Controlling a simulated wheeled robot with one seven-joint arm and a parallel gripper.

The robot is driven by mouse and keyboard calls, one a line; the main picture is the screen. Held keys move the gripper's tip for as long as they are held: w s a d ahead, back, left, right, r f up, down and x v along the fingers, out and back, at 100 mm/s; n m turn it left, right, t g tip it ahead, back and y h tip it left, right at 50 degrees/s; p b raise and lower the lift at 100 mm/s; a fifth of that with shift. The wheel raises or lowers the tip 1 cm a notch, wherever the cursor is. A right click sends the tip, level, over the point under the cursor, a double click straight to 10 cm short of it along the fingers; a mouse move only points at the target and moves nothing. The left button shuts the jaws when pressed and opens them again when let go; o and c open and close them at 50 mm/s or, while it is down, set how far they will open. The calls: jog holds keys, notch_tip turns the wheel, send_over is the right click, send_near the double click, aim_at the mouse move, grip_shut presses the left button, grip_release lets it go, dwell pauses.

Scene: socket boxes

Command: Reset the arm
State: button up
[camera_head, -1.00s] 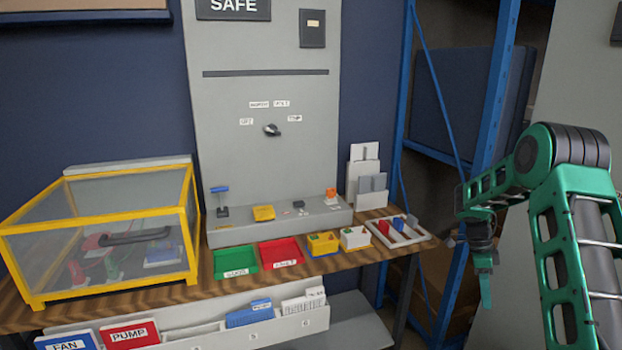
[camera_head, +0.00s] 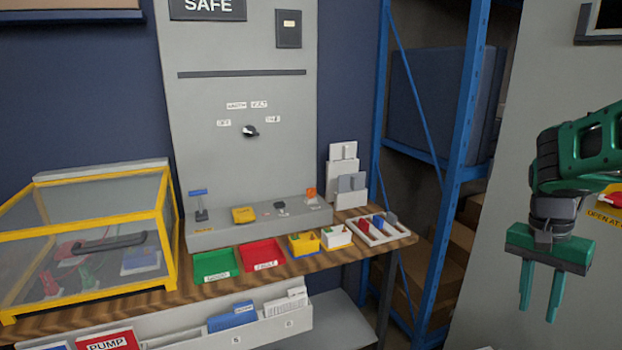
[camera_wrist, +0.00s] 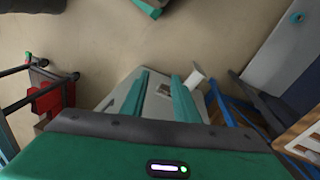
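My gripper (camera_head: 540,292) hangs at the right of the head view with its two green fingers pointing down. The fingers are apart, with nothing between them. It is off to the right of the wooden bench, in front of a grey panel. In the wrist view the two fingers (camera_wrist: 160,97) also stand apart, with a grey surface and the floor beyond them.
The bench (camera_head: 300,268) carries a yellow-framed clear box (camera_head: 172,230), a green bin (camera_head: 215,265), a red bin (camera_head: 263,254) and a white slotted tray (camera_head: 378,238). A blue rack (camera_head: 462,130) stands between the bench and my arm.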

jog(key=s+a+f+n+t+y, duration=0.1)
jog(key=s+a+n, duration=0.4)
jog(key=s, duration=0.8)
jog(key=shift+s+a+y, duration=0.15)
jog(key=shift+a+y, duration=0.15)
jog(key=shift+a, duration=0.35)
jog(key=shift+w+f, duration=0.3)
jog(key=shift+w, duration=0.3)
dwell(0.5)
